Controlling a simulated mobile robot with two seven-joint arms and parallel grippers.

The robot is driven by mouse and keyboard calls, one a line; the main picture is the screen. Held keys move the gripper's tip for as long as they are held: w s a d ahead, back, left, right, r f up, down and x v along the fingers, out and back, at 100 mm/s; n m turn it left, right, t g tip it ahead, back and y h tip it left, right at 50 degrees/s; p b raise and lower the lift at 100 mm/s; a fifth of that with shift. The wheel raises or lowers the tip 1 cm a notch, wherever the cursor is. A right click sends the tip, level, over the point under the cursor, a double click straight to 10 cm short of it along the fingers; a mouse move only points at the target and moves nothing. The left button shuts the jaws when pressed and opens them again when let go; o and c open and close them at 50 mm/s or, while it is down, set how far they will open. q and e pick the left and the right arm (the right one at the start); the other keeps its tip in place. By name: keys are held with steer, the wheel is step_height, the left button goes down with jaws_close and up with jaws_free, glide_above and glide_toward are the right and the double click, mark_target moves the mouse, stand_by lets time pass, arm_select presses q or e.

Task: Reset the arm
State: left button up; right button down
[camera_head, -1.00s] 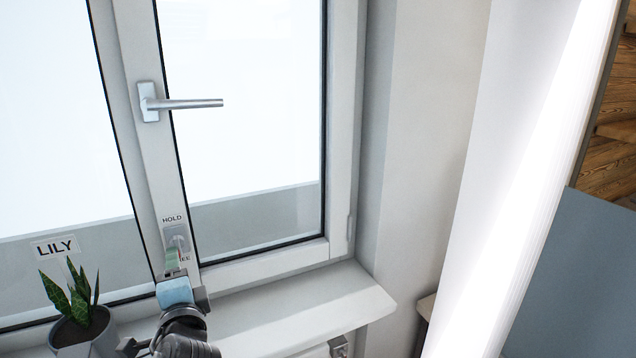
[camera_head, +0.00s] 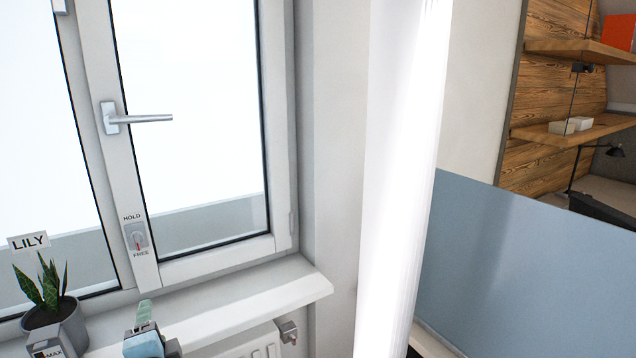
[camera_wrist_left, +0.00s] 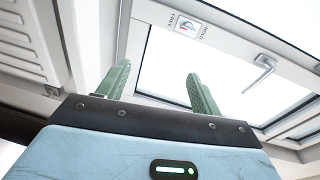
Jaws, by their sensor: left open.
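My left gripper (camera_head: 145,312) shows at the bottom of the head view, in front of the window sill and below the HOLD/FREE switch. In the left wrist view its two green fingers (camera_wrist_left: 158,78) stand wide apart with nothing between them. The switch (camera_head: 137,237) sits on the window frame, apart from the gripper, and its red mark lies on the FREE side. The switch also shows in the left wrist view (camera_wrist_left: 187,26), beyond the fingers. My right gripper is not in view.
A potted plant (camera_head: 48,309) stands on the sill (camera_head: 235,309) at the left, by a LILY label (camera_head: 28,241). A window handle (camera_head: 140,119) sticks out above. A radiator valve (camera_head: 288,331) is under the sill. A blue-grey panel (camera_head: 520,265) stands at the right.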

arm_select(q)
step_height(320, 180, down, 12)
steer(key=s+d+f+g+h, duration=0.1)
steer(key=s+d+h, duration=0.1)
steer(key=s+h, duration=0.15)
steer(key=s+d+f+n+g+h, duration=0.2)
steer(key=s+f+n, duration=0.3)
steer(key=s+f, duration=0.5)
steer(key=s+d+f+n+g+h, duration=0.2)
steer(key=s+d+f+n+h, duration=0.2)
steer(key=s+f, duration=0.6)
steer(key=s, duration=0.4)
steer(key=shift+f+n+g, duration=0.2)
steer(key=shift+n+g, duration=0.2)
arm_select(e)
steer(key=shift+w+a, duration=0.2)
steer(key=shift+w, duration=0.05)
arm_select(q)
steer(key=shift+d, duration=0.1)
